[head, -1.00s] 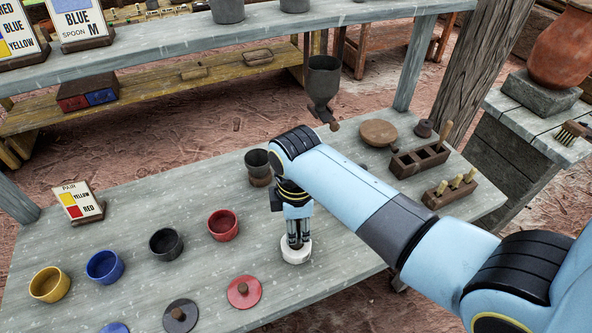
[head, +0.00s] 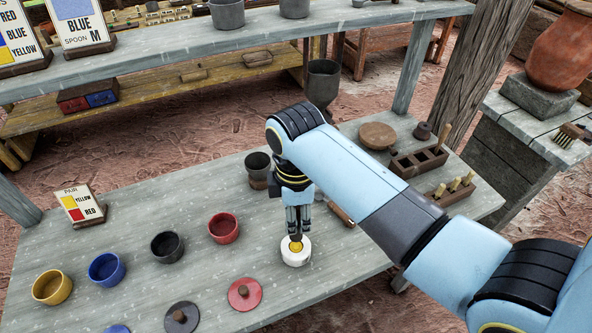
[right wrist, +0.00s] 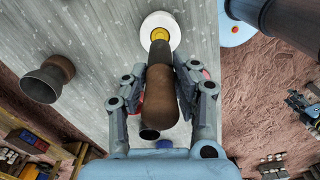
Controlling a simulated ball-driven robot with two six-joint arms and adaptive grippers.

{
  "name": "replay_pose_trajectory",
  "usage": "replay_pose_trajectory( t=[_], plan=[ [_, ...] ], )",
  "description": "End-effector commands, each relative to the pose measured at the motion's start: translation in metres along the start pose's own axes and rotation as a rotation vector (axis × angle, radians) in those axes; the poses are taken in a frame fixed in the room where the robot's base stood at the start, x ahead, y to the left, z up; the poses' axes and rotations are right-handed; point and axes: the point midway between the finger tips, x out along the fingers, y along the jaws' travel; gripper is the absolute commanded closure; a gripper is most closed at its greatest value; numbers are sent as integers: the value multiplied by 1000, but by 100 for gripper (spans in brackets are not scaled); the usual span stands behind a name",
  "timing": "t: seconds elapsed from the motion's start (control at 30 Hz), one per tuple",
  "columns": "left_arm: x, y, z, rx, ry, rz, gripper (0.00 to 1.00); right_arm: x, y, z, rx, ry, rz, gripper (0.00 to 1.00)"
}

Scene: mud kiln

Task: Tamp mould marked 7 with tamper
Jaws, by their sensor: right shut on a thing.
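My right gripper (head: 298,222) is shut on the tamper, directly above a small white round mould on the table. In the right wrist view the tamper (right wrist: 160,100) has a brown wooden handle between my fingers (right wrist: 166,78), and its dark end points at the mould. The white mould (head: 296,257) has yellow material in its centre; it also shows in the right wrist view (right wrist: 172,27). I cannot tell whether the tamper touches the yellow material. No number is readable on the mould. My left gripper is not in view.
Yellow (head: 51,287), blue (head: 105,270), black (head: 167,246) and red (head: 223,227) pots stand left of the mould, with round lids (head: 244,294) in front. A dark cup (head: 258,168) stands behind my gripper. Wooden racks (head: 418,158) are at the right.

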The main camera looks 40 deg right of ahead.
Motion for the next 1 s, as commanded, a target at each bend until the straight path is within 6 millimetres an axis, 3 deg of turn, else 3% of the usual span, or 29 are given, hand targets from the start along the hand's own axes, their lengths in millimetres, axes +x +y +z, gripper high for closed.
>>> replay_pose_trajectory(
  t=[0.5,1.0],
  plan=[
    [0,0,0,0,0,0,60,-31,0,0,0,1,1,100],
    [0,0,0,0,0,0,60,-31,0,0,0,0,0,100]
  ],
)
